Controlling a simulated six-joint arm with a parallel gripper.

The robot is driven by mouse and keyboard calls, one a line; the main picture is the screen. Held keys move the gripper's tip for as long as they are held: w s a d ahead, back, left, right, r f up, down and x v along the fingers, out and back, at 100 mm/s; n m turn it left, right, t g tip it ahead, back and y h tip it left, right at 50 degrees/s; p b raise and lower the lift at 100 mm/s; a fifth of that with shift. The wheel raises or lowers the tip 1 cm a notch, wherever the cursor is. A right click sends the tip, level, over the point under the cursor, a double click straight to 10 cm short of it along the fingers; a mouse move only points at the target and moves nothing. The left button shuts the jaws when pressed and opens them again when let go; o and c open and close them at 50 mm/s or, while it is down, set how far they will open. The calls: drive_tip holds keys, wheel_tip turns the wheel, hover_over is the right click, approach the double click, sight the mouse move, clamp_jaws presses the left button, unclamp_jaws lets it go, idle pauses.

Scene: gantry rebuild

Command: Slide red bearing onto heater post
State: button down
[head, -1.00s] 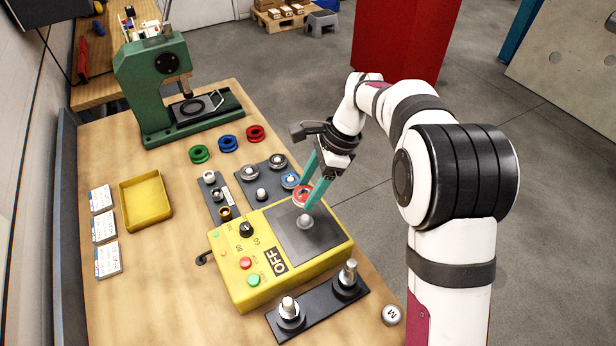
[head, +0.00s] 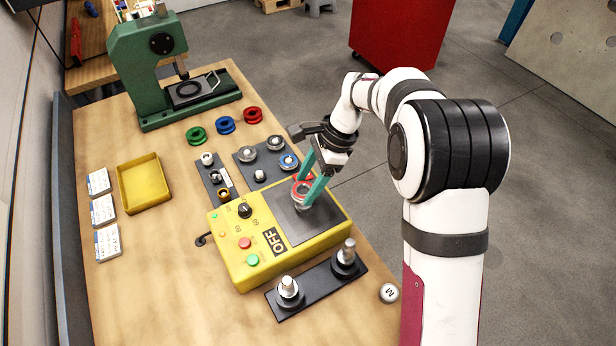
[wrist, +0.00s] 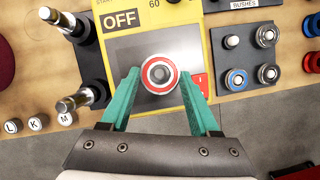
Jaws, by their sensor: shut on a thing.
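My gripper (head: 312,181), with two teal fingers, is shut on the red bearing (head: 301,188), a ring with a red rim and metal inner race. The fingers also show in the wrist view (wrist: 158,78), on both sides of the bearing (wrist: 158,61). The bearing is at the heater post (head: 301,208), over the dark plate of the yellow heater box (head: 234,262). The post shows just below the bearing in the head view and is mostly hidden. I cannot tell whether the bearing is around the post or just above it. The heater label reads OFF.
A dark base with two metal shafts (head: 316,290) stands in front of the heater. Racks with bearings (head: 266,160) and bushes (head: 215,181) lie behind it. A green press (head: 145,75), yellow tray (head: 143,186) and cards (head: 103,210) are further left.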

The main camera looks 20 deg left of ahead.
drive_tip(key=shift+f, duration=1.6)
drive_tip(key=shift+c, duration=0.2)
unclamp_jaws()
drive_tip(key=v, duration=1.5)
drive_tip(key=shift+r, duration=0.4)
drive_tip(key=shift+w, duration=0.1)
